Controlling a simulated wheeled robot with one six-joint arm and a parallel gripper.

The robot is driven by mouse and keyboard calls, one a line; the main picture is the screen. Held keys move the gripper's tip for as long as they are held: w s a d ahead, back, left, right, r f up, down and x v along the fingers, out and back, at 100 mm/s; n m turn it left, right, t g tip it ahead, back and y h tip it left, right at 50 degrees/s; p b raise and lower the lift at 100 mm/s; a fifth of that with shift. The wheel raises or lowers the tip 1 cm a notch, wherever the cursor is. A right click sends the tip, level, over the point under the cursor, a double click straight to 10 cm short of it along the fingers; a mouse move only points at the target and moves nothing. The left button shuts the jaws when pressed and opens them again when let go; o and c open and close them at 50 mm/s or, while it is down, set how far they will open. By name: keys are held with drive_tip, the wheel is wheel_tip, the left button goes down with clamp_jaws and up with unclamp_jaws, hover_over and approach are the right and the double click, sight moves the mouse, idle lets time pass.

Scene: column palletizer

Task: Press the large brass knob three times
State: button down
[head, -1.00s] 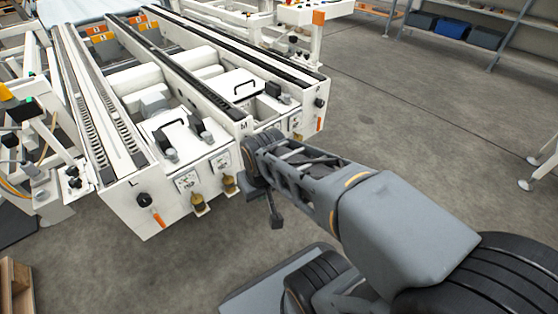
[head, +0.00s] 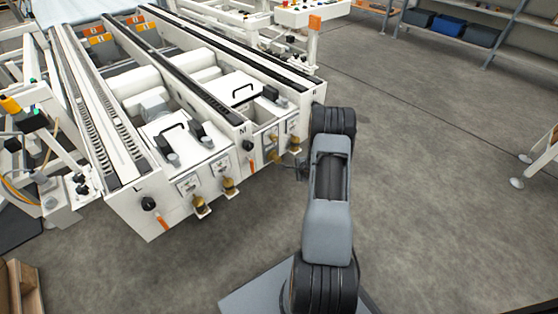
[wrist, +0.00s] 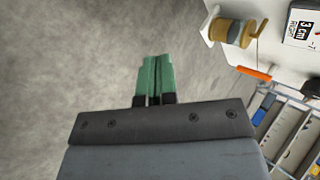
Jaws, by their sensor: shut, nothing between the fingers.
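Brass knobs sit low on the front of the white machine (head: 120,205). Two are under the left bay, the outer knob (head: 200,206) and the inner knob (head: 229,187); another knob (head: 297,143) is under the right bay. Which is the large one is not clear in the head view. In the wrist view a wide brass knob (wrist: 228,32) projects from the white panel at the upper right. My gripper (wrist: 153,62) is shut, its green fingertips together and empty, apart from that knob, below and left of it. In the head view my arm mostly hides the gripper.
An orange lever (wrist: 253,73) and a "3 cm" label (wrist: 301,25) are near the knob in the wrist view. Black rotary knobs marked L (head: 148,203) and M (head: 248,146) are on the machine front. Grey floor (head: 430,190) to the right is open.

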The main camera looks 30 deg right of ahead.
sight(276, 159)
drive_tip(key=f+m, duration=0.1)
drive_tip(key=f, duration=0.1)
drive_tip(key=s+f+m, duration=0.1)
drive_tip(key=shift+s+d+f+y, duration=0.15)
drive_tip(key=shift+s+f+y, duration=0.05)
drive_tip(key=shift+f+y, duration=0.2)
drive_tip(key=w+a+b, duration=0.1)
drive_tip(key=w, duration=0.7)
drive_tip(key=shift+w+a, duration=0.3)
drive_tip(key=shift+w, duration=0.05)
drive_tip(key=shift+w+r, duration=0.1)
drive_tip(key=shift+w, duration=0.05)
idle(1.9)
drive_tip(key=shift+w+a, duration=0.1)
drive_tip(key=shift+w, duration=0.15)
